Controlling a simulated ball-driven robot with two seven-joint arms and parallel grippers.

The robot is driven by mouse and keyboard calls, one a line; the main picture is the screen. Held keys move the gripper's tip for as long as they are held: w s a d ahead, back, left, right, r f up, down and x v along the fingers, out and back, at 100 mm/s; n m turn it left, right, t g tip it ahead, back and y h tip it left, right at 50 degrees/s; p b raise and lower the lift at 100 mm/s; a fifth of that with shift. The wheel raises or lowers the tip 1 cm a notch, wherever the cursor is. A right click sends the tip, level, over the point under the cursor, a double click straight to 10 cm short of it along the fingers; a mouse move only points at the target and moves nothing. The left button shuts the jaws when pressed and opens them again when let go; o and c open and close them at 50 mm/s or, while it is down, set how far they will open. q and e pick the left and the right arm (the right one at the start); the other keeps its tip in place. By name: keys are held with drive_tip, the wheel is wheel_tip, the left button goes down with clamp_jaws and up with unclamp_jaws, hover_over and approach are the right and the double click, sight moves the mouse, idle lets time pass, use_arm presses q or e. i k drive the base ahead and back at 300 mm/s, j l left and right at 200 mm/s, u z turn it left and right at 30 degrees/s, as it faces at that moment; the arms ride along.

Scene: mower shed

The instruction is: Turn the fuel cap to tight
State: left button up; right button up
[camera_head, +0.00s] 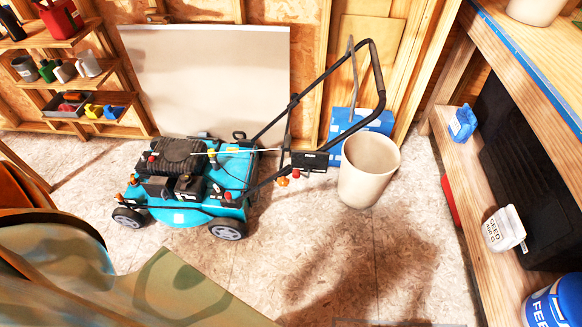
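A teal and black lawn mower (180,213) stands on the floor left of the middle, its black handle (330,75) rising to the right. A dark ribbed engine cover (180,153) is on top. Several small red and orange caps or knobs show on it: a red one (153,157) at the left of the engine, a red one (228,196) at the front right, and an orange one (133,181) at the left end. I cannot tell which is the fuel cap or how tight it is. Neither of my grippers is in view.
A beige bin (367,170) and blue box (350,122) stand right of the mower. A pale panel (205,75) leans behind it. A wooden bench (455,165) runs along the right. Camouflage-patterned material (165,290) covers the lower left. The floor (300,235) front right of the mower is clear.

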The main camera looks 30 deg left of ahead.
sight(186, 177)
drive_tip(key=k+l+u, duration=0.15)
drive_tip(key=u, duration=0.75)
